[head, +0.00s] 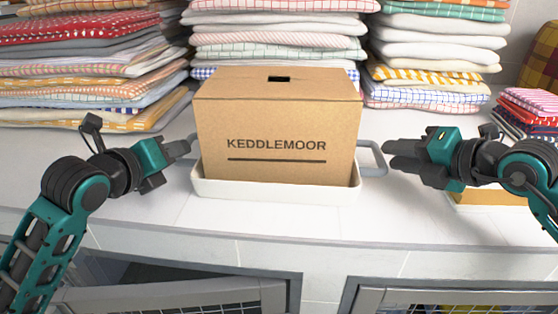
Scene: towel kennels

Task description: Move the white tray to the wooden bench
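The white tray (275,190) sits on a white tiled counter and carries a brown cardboard box marked KEDDLEMOOR. Its grey right handle (375,158) sticks out from the right end; the left handle is partly hidden beside the box. My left gripper (182,147) is at the tray's left end, its fingertips close to the handle; I cannot tell whether they touch it or how far they are apart. The wooden bench is not recognisable here.
Stacks of folded towels (275,35) stand close behind the box, with more at the back left (80,60) and back right (440,50). Another towel pile (530,108) lies at the right. Below the counter's front edge are wire-mesh kennel doors (170,298). The counter before the tray is clear.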

